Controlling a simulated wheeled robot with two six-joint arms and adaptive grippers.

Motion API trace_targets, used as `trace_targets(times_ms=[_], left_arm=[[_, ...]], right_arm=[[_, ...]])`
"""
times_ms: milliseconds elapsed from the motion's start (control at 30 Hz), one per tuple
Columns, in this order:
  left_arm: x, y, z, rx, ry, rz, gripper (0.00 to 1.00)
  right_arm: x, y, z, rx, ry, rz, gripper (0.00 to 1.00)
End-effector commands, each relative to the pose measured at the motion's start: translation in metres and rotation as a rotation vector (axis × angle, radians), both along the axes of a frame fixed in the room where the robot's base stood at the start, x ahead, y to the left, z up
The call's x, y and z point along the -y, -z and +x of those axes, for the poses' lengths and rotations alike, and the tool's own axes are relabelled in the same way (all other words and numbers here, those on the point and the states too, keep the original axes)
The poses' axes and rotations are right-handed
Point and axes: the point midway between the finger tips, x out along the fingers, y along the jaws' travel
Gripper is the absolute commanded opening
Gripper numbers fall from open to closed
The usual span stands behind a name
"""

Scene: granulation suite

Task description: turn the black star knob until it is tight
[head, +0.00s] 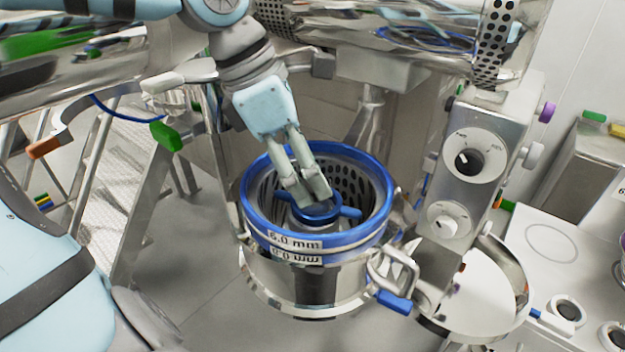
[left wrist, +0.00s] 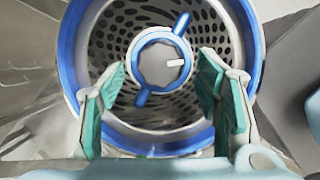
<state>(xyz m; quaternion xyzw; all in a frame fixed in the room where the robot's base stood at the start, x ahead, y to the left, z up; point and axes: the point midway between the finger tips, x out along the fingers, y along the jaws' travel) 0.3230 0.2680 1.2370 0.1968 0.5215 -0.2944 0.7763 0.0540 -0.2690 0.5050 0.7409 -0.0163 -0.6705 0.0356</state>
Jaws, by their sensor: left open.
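The star knob (left wrist: 160,65) is the lobed piece at the centre of the hub in the left wrist view. It looks dark grey there and carries a white mark. A blue ring with two opposite blue arms surrounds it. In the head view the hub (head: 319,212) sits inside the perforated basket, and the knob is mostly hidden by my fingers. My left gripper (head: 308,196) points down into the basket above the hub. My right gripper is not seen.
A blue rim (head: 262,224) labelled 6.0 mm encircles the basket (head: 372,190) close around the fingers. A steel control box (head: 480,185) with dials stands to the right. A blue-ended clamp handle (head: 394,301) projects at the lower right. Steel pipework hangs above.

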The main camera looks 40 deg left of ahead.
Motion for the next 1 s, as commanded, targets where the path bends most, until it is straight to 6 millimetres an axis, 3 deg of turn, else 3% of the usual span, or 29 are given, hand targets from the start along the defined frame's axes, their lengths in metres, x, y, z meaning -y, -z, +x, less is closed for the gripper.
trace_targets(times_ms=[100,367,667,1000], left_arm=[[0.0028,0.0122,0.0031,0.0,0.0,0.0,0.58],[0.0032,0.0133,0.004,0.002,-0.003,-0.001,0.58],[0.0034,0.013,0.0043,0.003,-0.001,-0.002,0.1],[0.0034,0.0116,0.0039,-0.001,0.039,-0.003,0.1]], right_arm=[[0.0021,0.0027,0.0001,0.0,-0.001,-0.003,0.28],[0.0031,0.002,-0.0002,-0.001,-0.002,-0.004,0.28],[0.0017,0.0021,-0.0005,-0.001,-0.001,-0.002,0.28],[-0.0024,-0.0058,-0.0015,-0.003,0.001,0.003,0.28]])
